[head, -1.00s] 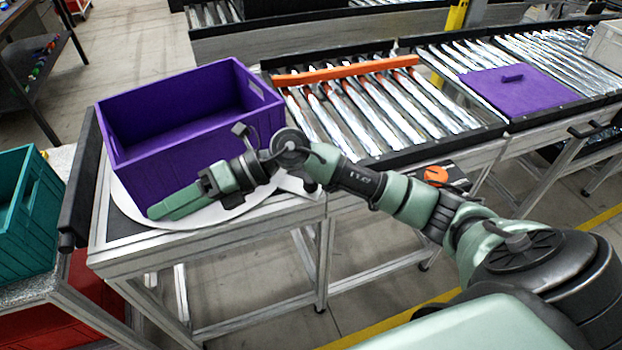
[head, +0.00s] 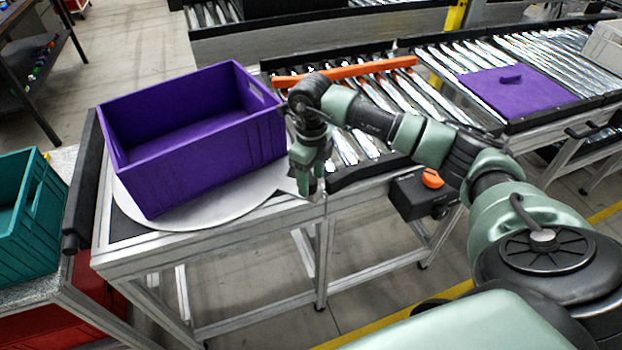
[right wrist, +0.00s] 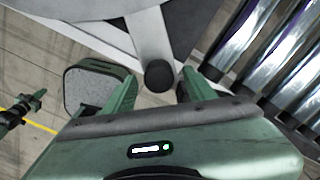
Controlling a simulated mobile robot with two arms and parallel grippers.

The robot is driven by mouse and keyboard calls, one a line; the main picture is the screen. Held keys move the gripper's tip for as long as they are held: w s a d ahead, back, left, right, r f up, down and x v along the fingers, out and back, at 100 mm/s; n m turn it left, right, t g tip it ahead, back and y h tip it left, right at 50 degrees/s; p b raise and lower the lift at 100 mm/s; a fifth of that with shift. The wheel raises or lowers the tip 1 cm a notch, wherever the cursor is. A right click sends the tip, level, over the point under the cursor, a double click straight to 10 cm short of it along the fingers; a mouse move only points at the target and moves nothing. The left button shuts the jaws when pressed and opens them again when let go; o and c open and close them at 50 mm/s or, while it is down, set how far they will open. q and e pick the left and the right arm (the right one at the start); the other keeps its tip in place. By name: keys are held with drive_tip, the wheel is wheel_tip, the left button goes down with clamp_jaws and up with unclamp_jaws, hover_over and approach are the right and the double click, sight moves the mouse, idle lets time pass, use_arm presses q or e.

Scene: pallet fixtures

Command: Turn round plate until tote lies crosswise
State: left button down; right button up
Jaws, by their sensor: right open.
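The purple tote (head: 190,140) sits on the pale round plate (head: 235,205), its long side running slantwise from lower left to upper right. A pale bar (right wrist: 150,35) runs from the plate and ends in an upright black knob (right wrist: 159,76). My right gripper (head: 307,188) points down at the table's right front corner, clear of the tote. In the right wrist view the right gripper (right wrist: 158,88) is open, with the knob between its fingertips and gaps on both sides. A small dark and green piece at that view's left edge looks like my left gripper (right wrist: 32,103); its jaws are unclear.
A roller conveyor (head: 355,150) with an orange bar (head: 345,72) adjoins the table on the right. A purple panel (head: 515,90) lies farther along the rollers. A black rail (head: 80,190) edges the table's left side, beside a teal crate (head: 35,210).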

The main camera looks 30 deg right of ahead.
drive_tip(key=shift+f, duration=0.85)
clamp_jaws()
idle(0.8)
